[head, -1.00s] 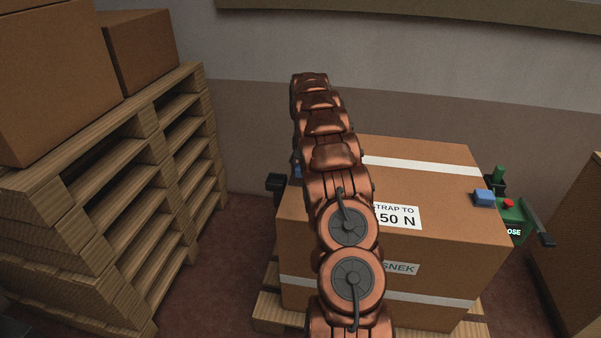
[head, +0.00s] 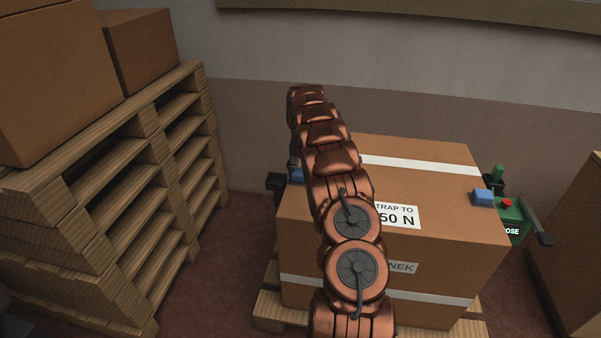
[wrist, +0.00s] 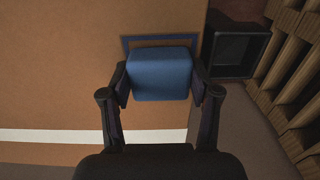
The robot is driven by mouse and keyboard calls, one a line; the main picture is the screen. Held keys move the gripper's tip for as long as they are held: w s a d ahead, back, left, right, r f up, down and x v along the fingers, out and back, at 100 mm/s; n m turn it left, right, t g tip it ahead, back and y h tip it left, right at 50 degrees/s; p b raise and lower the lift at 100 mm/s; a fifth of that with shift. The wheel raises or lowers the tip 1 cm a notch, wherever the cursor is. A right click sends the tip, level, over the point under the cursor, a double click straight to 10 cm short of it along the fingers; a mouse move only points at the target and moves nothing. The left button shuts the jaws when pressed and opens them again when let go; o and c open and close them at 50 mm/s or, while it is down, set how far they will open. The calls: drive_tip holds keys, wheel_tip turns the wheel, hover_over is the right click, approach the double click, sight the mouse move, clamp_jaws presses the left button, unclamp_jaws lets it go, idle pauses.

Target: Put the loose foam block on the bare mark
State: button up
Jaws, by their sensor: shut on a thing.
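My gripper (wrist: 160,82) is shut on the blue foam block (wrist: 160,72), with a finger on each side of it. The block is over the bare mark, a dark blue outline (wrist: 160,39) on the top of the brown carton (wrist: 60,70). The outline shows beyond the block's far edge and at its upper corners; the rest is hidden. I cannot tell whether the block touches the carton. In the head view, a little blue shows beside my arm at the left edge of the carton (head: 440,250); my gripper is mostly hidden there.
Another blue block (head: 483,197) sits at the carton's right edge, near a green device (head: 511,220) with a red button. A black open-fronted part (wrist: 236,50) is right of the held block. Stacked pallets (head: 150,180) stand at left, another carton (head: 575,250) at right.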

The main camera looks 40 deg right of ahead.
sight(301, 172)
drive_tip(key=shift+f, duration=0.15)
drive_tip(key=o, duration=1)
drive_tip(key=shift+c, duration=0.2)
wheel_tip(301, 172, up, 12)
drive_tip(key=b, duration=0.1)
drive_tip(key=shift+r, duration=0.2)
